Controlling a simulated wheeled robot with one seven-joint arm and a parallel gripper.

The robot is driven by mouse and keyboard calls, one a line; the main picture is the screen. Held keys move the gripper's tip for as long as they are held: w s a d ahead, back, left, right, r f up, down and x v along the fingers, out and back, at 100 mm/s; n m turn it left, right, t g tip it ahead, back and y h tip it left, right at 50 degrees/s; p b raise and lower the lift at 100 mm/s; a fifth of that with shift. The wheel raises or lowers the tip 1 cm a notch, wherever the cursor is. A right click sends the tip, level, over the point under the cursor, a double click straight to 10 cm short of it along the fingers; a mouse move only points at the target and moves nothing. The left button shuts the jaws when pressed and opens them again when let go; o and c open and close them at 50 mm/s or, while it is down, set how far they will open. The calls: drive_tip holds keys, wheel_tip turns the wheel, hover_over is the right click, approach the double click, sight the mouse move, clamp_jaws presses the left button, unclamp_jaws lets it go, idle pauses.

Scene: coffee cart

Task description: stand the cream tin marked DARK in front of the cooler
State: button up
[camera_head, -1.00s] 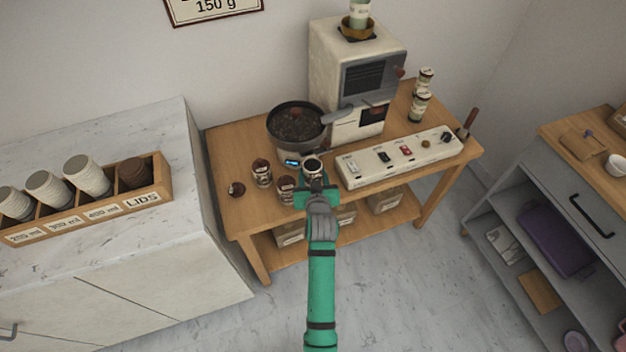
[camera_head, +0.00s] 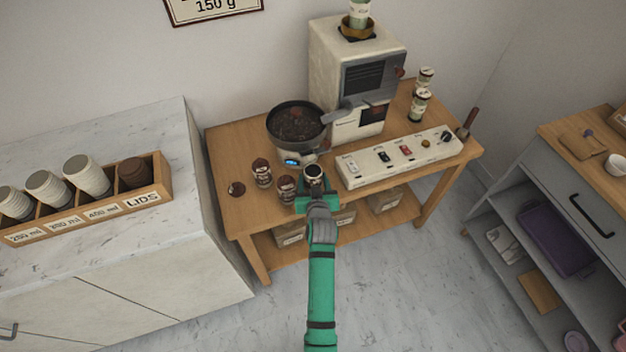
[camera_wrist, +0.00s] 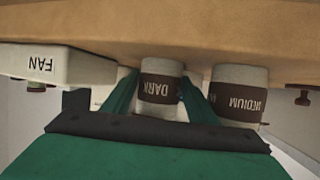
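The cream tin marked DARK (camera_wrist: 160,88) has a dark brown label and is between the fingers of my gripper (camera_wrist: 158,92) in the wrist view, where things appear upside down. In the head view my gripper (camera_head: 316,190) is shut on the upright tin (camera_head: 314,172), at the front of the wooden table. The cooler (camera_head: 296,130), a dark round pan of beans on a pale base with a blue display, stands just behind the tin. I cannot tell whether the tin's base touches the tabletop.
A tin marked MEDIUM (camera_wrist: 238,92) stands close beside it, on the right in the wrist view. In the head view two labelled tins (camera_head: 262,174) (camera_head: 287,189) stand to the left. A switch panel (camera_head: 400,157) lies close on the right. The roaster (camera_head: 352,75) stands behind.

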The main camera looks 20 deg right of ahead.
drive_tip(key=shift+r, duration=0.15)
drive_tip(key=v, duration=1.2)
drive_tip(key=s+a+f, duration=0.1)
drive_tip(key=s+a, duration=0.4)
drive_tip(key=s, duration=0.3)
drive_tip(key=s+a+f, duration=0.2)
drive_tip(key=s+a, duration=0.3)
drive_tip(key=s, duration=0.3)
drive_tip(key=s+a+r+n+t+y, duration=0.1)
drive_tip(key=s+a+r, duration=0.2)
drive_tip(key=s, duration=0.6)
drive_tip(key=s+a+r+n+t+y, duration=0.1)
drive_tip(key=s+a+r, duration=0.3)
drive_tip(key=s, duration=0.5)
wheel_tip(320, 180, up, 2)
drive_tip(key=shift+s+r+n+y, duration=0.2)
drive_tip(key=shift+n+y, duration=0.1)
drive_tip(key=shift+y, duration=0.2)
drive_tip(key=shift+c, duration=0.3)
